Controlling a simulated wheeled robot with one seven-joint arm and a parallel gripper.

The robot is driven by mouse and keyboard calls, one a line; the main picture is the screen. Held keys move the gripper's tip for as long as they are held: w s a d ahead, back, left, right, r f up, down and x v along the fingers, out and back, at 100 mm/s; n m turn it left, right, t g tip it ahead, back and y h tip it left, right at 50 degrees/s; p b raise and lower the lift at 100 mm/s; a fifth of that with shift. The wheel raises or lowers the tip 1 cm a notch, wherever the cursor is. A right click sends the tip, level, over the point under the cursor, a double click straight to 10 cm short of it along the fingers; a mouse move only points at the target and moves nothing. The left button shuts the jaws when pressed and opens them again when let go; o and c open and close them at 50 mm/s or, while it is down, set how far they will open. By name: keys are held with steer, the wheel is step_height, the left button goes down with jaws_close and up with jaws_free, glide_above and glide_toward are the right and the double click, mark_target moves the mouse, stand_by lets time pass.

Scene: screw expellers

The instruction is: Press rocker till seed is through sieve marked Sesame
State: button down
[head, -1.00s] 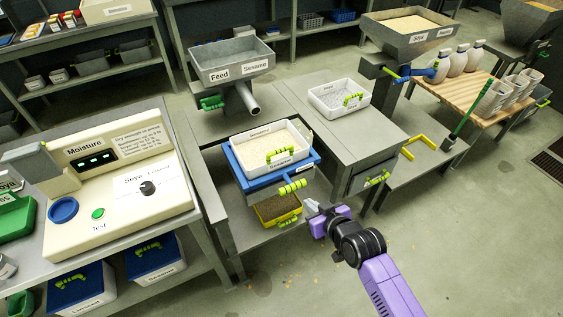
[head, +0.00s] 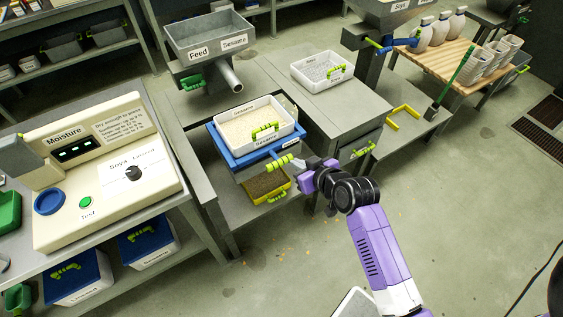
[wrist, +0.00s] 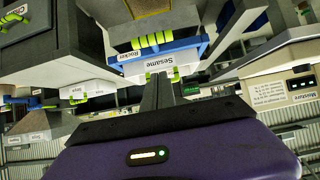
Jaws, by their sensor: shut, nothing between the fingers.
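The white sieve tray marked Sesame (head: 284,112) holds pale seed and sits on the blue rocker frame (head: 228,153). The yellow-green rocker bar (head: 280,161) sticks out at the frame's front. Below is a yellow tray (head: 284,193) with brown material. My gripper (head: 302,165) is shut and empty, just right of the bar's end; I cannot tell whether they touch. In the wrist view the picture is upside down: my shut fingers (wrist: 158,92) point toward the Sesame label (wrist: 160,63), the Rocker label (wrist: 131,55) and a yellow-green handle (wrist: 153,40).
A Feed hopper (head: 205,40) with a spout stands behind the rocker. A grey cabinet with another white tray (head: 322,70) is to the right. The Moisture panel (head: 100,170) fills the left side. The floor around my arm is open.

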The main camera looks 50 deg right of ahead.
glide_above(281, 162)
steer(key=s+a, duration=0.2)
steer(key=s, duration=0.1)
step_height(281, 162, down, 5)
steer(key=f, duration=0.2)
steer(key=w+f, duration=0.1)
steer(key=shift+w+d+p, duration=0.1)
steer(key=shift+d+p, duration=0.15)
steer(key=shift+p, duration=0.15)
steer(key=shift+w+f, duration=0.15)
steer(key=shift+f, duration=0.55)
